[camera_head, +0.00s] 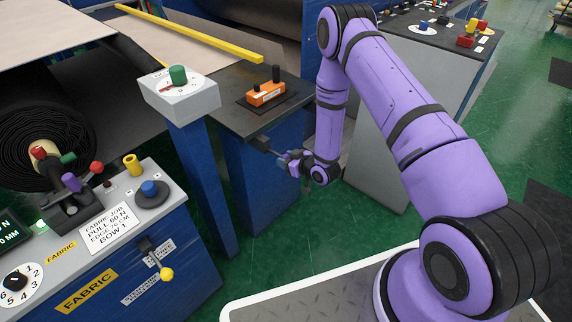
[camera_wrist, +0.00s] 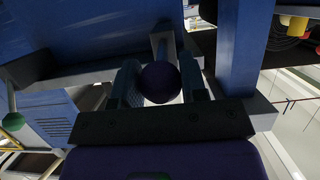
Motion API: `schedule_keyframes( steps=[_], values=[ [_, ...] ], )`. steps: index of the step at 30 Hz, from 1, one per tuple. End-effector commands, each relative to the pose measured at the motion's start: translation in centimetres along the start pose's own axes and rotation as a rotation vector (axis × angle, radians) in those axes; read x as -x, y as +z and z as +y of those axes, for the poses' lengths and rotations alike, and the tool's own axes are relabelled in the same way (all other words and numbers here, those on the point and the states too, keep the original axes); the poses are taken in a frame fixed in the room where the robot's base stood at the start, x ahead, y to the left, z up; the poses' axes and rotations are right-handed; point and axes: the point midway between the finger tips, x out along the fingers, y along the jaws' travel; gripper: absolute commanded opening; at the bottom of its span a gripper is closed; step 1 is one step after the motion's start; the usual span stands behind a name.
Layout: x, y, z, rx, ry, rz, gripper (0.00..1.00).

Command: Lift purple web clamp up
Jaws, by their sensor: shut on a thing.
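The purple web clamp shows in the wrist view as a dark purple ball knob (camera_wrist: 160,82) on a grey lever bar (camera_wrist: 163,45). My gripper (camera_wrist: 160,90) is shut on this knob, one finger on each side. In the head view my gripper (camera_head: 287,157) is beside the blue stand, just below the edge of the dark table top (camera_head: 232,108). A short grey bar (camera_head: 258,144) reaches from the stand towards it. The knob is mostly hidden there by the fingers.
An orange device (camera_head: 266,93) sits on the dark table top. A grey box with a green knob (camera_head: 178,75) stands left of it. A fabric console (camera_head: 110,225) has several coloured levers, one with a purple knob (camera_head: 71,182). Green floor (camera_head: 330,220) is free below my gripper.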

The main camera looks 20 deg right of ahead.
Motion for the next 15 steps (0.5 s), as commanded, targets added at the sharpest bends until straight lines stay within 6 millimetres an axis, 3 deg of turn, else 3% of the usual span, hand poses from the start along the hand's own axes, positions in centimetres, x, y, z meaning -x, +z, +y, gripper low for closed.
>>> schedule_keyframes(
  steps=[1,15],
  values=[
    [0.1,-1.0,0.1,0.004,0.001,-0.039,0.00],
    [0.1,-5.0,0.0,0.003,0.001,-0.419,0.00]
  ],
)
